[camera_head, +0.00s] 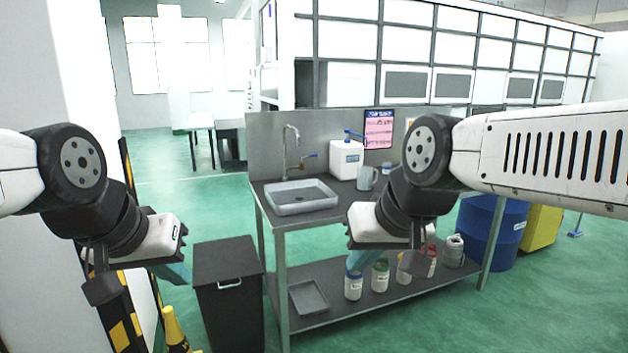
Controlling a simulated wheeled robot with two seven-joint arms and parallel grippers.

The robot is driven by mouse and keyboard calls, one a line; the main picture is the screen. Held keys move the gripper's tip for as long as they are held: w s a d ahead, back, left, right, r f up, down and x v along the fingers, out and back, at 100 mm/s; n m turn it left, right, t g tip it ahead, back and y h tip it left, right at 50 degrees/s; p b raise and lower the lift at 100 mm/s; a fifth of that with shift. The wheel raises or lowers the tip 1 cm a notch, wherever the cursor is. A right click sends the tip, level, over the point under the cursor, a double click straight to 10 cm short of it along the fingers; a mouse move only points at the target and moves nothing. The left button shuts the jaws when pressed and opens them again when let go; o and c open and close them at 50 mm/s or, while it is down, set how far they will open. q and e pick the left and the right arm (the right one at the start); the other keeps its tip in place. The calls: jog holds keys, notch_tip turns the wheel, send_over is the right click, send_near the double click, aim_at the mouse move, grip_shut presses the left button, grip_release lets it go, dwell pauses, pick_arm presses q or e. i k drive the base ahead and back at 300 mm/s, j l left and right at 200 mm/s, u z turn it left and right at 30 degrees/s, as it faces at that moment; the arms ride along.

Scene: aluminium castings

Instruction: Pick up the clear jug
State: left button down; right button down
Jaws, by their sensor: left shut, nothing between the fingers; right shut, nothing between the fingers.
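A clear, greyish jug (367,178) stands upright on the top of a dark workbench (330,218), right of the sink. Part of it may be hidden behind my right arm. My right gripper (353,262) is at the bench's front edge in the picture, below the jug and apart from it. It is shut and empty. My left gripper (178,273) is far to the left, beside a dark bin. It is shut and empty, apart from everything.
A sink (300,197) with a tap (290,150) and a white canister (346,159) are on the bench. Several bottles (353,285) and a tray (308,298) are on the lower shelf. A dark bin (228,262), yellow cone (174,328) and blue drum (490,232) stand on the floor.

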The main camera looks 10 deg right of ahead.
aim_at(364, 174)
jog(key=z, duration=0.65)
jog(key=i+l+u, duration=0.35)
jog(key=i+l, duration=0.25)
jog(key=i, duration=0.45)
jog(key=i+l+u, duration=0.3)
jog(key=i+l, duration=0.6)
jog(key=i+l+u, duration=0.35)
jog(key=i+l, duration=0.6)
jog(key=l, duration=0.15)
